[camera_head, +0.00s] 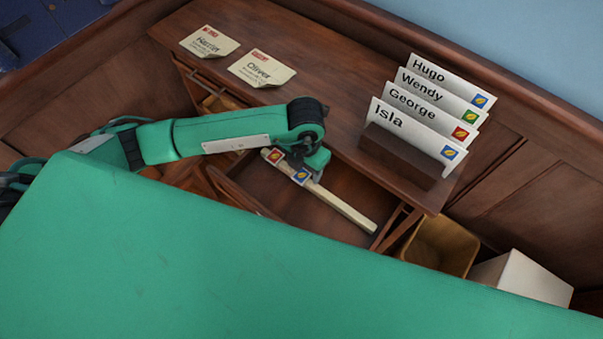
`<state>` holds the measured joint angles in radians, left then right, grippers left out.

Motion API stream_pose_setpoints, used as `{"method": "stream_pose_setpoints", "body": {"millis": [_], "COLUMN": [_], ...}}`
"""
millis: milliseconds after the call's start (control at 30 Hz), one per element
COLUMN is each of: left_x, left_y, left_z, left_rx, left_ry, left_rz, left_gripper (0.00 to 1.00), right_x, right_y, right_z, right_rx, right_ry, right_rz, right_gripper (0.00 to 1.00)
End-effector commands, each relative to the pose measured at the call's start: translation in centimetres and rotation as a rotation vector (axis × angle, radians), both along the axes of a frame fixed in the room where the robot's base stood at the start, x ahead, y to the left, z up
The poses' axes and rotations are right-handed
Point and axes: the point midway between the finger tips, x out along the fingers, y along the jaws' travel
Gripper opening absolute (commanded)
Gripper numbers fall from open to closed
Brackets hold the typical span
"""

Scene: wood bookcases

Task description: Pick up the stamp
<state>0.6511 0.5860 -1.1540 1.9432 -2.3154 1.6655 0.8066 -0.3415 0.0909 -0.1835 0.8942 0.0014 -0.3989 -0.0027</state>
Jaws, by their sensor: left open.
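A pale wooden strip (346,210) lies slanted across an open drawer (260,188) of the brown desk. Two small stamps sit at its upper left end: a red one (276,155) and a blue one (300,176). My left gripper (307,173) reaches in from the left and points down at the strip, right by the blue stamp. It is open; its fingers are small and partly hidden by the wrist, and I cannot tell whether they touch the stamp. My right gripper is not in view.
A dark holder (402,160) on the desk bears several upright named envelopes with stamps, Isla's (412,128) in front. Two notes, Harriet (210,42) and Oliver (262,69), lie at the left. A yellowish bin (440,243) and a white box (522,277) stand lower right.

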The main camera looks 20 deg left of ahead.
Motion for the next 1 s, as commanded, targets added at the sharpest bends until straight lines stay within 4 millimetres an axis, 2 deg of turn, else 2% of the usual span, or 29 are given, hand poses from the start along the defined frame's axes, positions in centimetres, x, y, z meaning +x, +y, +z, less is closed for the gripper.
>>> {"method": "stream_pose_setpoints", "body": {"millis": [400, 467, 600, 667, 1000], "left_x": [0.01, 0.02, 0.00, 0.00, 0.00], "left_y": [0.01, 0.02, 0.01, 0.01, 0.02], "left_z": [-0.23, -0.14, -0.15, -0.15, -0.12], "left_rx": [0.000, 0.000, 0.000, 0.000, 0.000], "left_ry": [0.000, 0.000, 0.001, 0.001, 0.001], "left_rz": [0.000, 0.000, 0.001, 0.001, 0.001], "left_gripper": [0.58, 0.48, 0.21, 0.11, 0.10], "right_x": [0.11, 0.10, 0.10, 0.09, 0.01], "right_y": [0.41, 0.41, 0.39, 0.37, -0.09], "right_z": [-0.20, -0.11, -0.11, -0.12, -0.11], "right_rx": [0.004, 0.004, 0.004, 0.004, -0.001], "right_ry": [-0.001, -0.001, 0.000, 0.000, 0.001], "right_rz": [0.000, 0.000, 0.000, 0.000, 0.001], "right_gripper": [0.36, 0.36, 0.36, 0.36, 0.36]}}
